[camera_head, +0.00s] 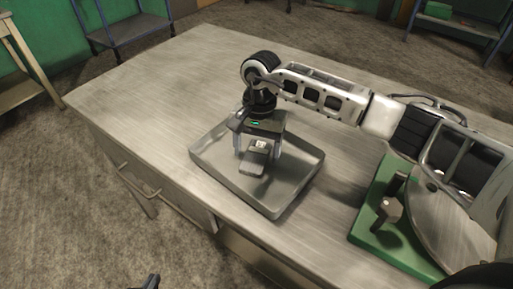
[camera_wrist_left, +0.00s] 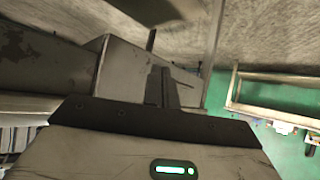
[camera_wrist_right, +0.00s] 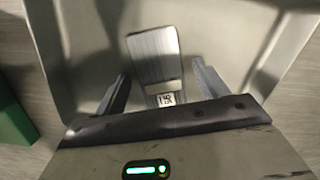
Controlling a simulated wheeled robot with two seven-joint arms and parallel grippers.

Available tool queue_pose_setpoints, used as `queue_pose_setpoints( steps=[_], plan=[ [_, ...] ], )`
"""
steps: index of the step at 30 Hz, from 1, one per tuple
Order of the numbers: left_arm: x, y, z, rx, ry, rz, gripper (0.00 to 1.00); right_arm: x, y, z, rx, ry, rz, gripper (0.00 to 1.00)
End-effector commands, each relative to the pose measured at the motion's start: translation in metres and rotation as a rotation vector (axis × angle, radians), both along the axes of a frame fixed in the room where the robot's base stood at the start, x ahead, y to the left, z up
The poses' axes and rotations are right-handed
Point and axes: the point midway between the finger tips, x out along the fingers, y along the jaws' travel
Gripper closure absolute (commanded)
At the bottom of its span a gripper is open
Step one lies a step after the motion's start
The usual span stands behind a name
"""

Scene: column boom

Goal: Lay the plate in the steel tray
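The steel tray (camera_head: 205,165) is a shallow, open tray on the metal workbench. The plate (camera_head: 253,162), a small grey metal piece with a printed label at one end, is inside the tray's outline; it also shows in the right wrist view (camera_wrist_right: 154,58). My right gripper (camera_head: 258,152) points down over the tray. Its fingers stand apart on either side of the plate, with a gap on each side in the right wrist view. I cannot tell whether the plate rests flat on the tray floor. My left gripper (camera_wrist_left: 162,87) has its fingers together, empty, off the bench's front.
The workbench (camera_head: 150,95) is clear left of and behind the tray. A green-based device (camera_head: 365,232) with a dark block stands on the bench to the right, close under my right arm. A drawer handle (camera_head: 138,187) sticks out at the front. Shelves (camera_head: 135,25) stand behind.

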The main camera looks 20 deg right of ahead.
Motion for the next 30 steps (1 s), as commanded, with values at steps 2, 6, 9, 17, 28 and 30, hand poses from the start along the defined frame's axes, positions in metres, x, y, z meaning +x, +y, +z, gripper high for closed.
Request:
queue_pose_setpoints(
  steps=[2, 6, 9, 17, 28, 30],
  plan=[
    [-0.001, 0.000, 0.000, 0.001, 0.002, -0.001, 1.00, 0.000, 0.000, 0.000, 0.000, 0.000, 0.000, 0.28],
    [-0.002, 0.000, 0.003, 0.002, 0.004, -0.002, 1.00, 0.000, 0.000, 0.004, 0.000, 0.000, 0.000, 0.28],
    [-0.002, 0.001, 0.000, 0.002, 0.003, -0.002, 1.00, 0.002, -0.001, 0.010, 0.000, -0.003, 0.000, 0.28],
    [-0.002, 0.000, -0.011, 0.000, 0.005, -0.005, 1.00, 0.009, -0.006, 0.063, 0.000, -0.006, -0.001, 0.28],
    [0.001, -0.003, -0.009, -0.005, -0.004, -0.010, 1.00, 0.014, -0.010, 0.118, 0.000, -0.001, -0.001, 0.28],
    [0.000, -0.003, -0.009, -0.004, -0.003, -0.011, 1.00, 0.015, -0.010, 0.121, -0.001, -0.001, 0.000, 0.28]
  ],
)
